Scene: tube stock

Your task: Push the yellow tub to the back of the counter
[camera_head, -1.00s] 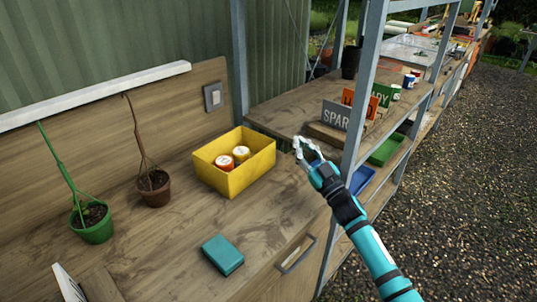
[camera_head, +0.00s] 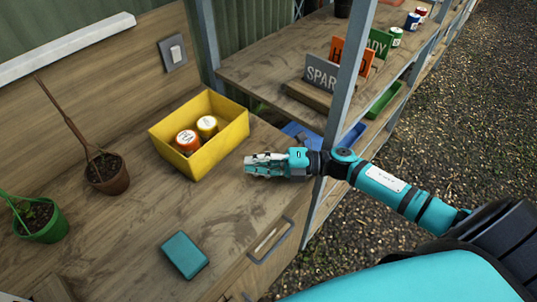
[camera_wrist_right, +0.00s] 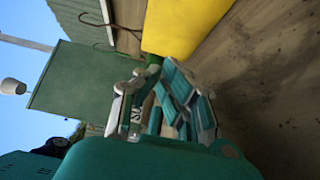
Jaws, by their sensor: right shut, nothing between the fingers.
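The yellow tub (camera_head: 222,146) stands upright on the wooden counter (camera_head: 130,222), with two lidded cans inside, one red-orange and one yellow. Its yellow wall also shows at the top of the right wrist view (camera_wrist_right: 182,25). My right gripper (camera_head: 248,165) is shut and empty, low over the counter just to the right of the tub's front corner. A small gap shows between the fingertips and the tub in the head view. My left gripper is not in view.
A teal block (camera_head: 185,255) lies near the counter's front edge. A brown pot (camera_head: 107,178) and a green pot (camera_head: 42,222) hold plants to the left. A metal shelf post (camera_head: 345,100) stands close to my right arm. The wooden back wall (camera_head: 140,70) carries a switch.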

